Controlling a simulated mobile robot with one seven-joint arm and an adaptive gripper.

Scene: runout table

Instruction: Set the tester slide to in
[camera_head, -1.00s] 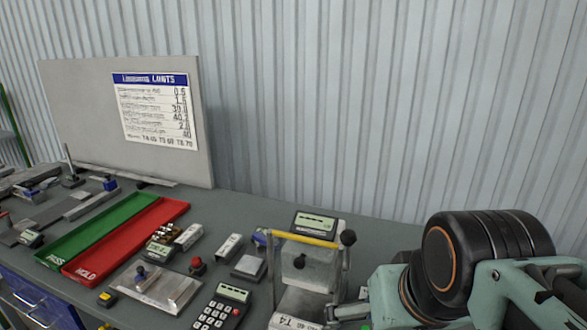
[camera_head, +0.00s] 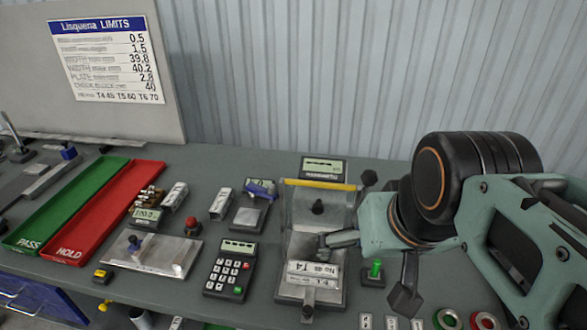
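The tester (camera_head: 293,233) is a grey metal fixture with a yellow bar (camera_head: 320,184) across its back. A slide plate with a dark knob (camera_head: 317,207) sits between its side walls. A white block labelled T4 (camera_head: 314,268) lies at its front. A dark ball-ended lever (camera_head: 369,178) stands at its right. I cannot tell from the pictures whether the slide is in or out. My gripper (camera_head: 372,266) is at the tester's right. One grey tip reaches over the tester near the T4 block, and a dark part hangs lower right. Contact and finger opening are unclear.
A display (camera_head: 324,168) stands behind the tester. Left are a keypad (camera_head: 230,268), a red button (camera_head: 192,226), a metal plate fixture (camera_head: 150,253) and green PASS (camera_head: 70,200) and red HOLD (camera_head: 110,205) trays. A green button (camera_head: 376,269) and tape rolls (camera_head: 447,318) lie right.

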